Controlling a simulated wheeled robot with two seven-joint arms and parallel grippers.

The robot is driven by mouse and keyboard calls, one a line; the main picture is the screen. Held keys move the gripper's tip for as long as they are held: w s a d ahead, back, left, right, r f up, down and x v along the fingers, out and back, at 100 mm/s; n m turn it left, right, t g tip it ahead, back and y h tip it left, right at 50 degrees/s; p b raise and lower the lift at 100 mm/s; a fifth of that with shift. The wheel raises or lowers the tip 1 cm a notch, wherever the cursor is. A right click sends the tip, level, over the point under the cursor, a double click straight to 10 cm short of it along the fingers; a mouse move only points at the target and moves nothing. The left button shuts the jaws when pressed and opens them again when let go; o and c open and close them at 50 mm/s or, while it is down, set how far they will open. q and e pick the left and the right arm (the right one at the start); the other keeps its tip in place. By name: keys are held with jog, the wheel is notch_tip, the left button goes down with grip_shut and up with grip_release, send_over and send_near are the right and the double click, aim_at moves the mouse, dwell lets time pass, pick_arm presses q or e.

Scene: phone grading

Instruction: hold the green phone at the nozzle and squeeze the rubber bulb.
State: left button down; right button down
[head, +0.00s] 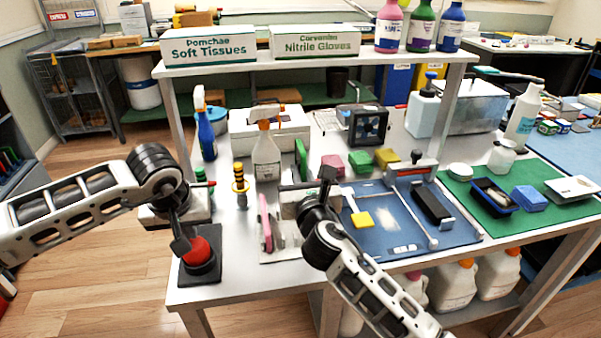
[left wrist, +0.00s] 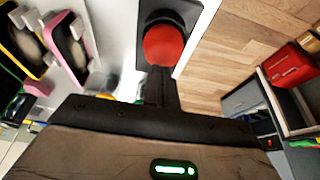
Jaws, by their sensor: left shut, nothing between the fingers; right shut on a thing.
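The red rubber bulb (head: 197,252) sits on a black base (head: 203,273) at the table's front left. It also shows at the top of the left wrist view (left wrist: 165,45). My left gripper (head: 181,246) is shut and empty, with its tips close beside the bulb; I cannot tell whether they touch it. The green phone (head: 302,159) stands upright, nearly edge-on, just left of my right gripper's (head: 328,174) fingers. My right gripper is shut on it, though the grip itself is hard to see. I cannot make out the nozzle clearly.
A pink phone (head: 265,222) stands in a pale rack; a yellow-framed one (left wrist: 22,45) shows beside it in the left wrist view. A spray bottle (head: 266,155) and a yellow-black tool (head: 240,187) stand behind. A blue mat (head: 390,243) lies to the right.

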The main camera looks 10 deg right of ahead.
pick_arm(q)
jog(key=shift+r, duration=0.1)
jog(key=shift+r, duration=2.95)
jog(key=v, duration=1.2)
jog(key=shift+f, duration=0.1)
